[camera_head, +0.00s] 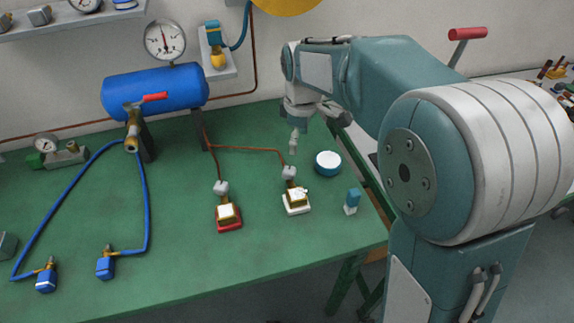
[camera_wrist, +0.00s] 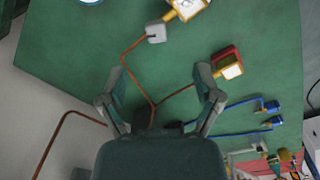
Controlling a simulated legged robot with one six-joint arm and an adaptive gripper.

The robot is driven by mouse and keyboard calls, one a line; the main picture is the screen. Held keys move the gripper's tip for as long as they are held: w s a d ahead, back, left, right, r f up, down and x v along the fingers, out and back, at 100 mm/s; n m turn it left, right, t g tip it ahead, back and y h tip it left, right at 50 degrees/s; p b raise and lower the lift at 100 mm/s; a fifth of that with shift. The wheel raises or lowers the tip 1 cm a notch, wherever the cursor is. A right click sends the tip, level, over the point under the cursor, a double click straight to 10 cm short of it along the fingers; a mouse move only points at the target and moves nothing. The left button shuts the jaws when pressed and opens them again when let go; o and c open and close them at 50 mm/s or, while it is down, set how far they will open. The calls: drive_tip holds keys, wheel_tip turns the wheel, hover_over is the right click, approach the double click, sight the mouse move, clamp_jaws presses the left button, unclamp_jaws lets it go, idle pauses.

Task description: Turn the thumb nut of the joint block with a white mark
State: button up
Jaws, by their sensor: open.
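The joint block with a white base (camera_head: 296,208) stands on the green table, brass-coloured on top, with a grey cube-shaped piece (camera_head: 289,172) behind it on a copper pipe. In the wrist view this block (camera_wrist: 188,8) is cut by the top edge, with its grey piece (camera_wrist: 155,31) below left. A similar joint block with a red base (camera_head: 229,222) stands to its left and shows in the wrist view (camera_wrist: 228,62). I cannot clearly tell the thumb nut apart. My gripper (camera_head: 318,128) is open and empty, above the table behind the white-based block; its fingers (camera_wrist: 158,78) are spread.
A blue round container (camera_head: 328,163) and a small blue-and-white piece (camera_head: 352,202) stand right of the white-based block. A blue tank (camera_head: 155,90) with a red-handled valve and blue hoses is at the left. Copper pipes run across the table. The table's front middle is clear.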

sight(289, 169)
drive_tip(key=shift+n+g, duration=0.3)
drive_tip(key=shift+n, duration=0.5)
drive_tip(key=f, duration=0.4)
drive_tip(key=w+a+f, duration=0.1)
drive_tip(key=f, duration=0.4)
drive_tip(key=w+a+f, duration=0.1)
drive_tip(key=f, duration=0.3)
drive_tip(key=shift+w+a+f, duration=0.1)
drive_tip(key=shift+w+f, duration=0.05)
drive_tip(key=shift+f, duration=0.05)
drive_tip(key=c, duration=1.1)
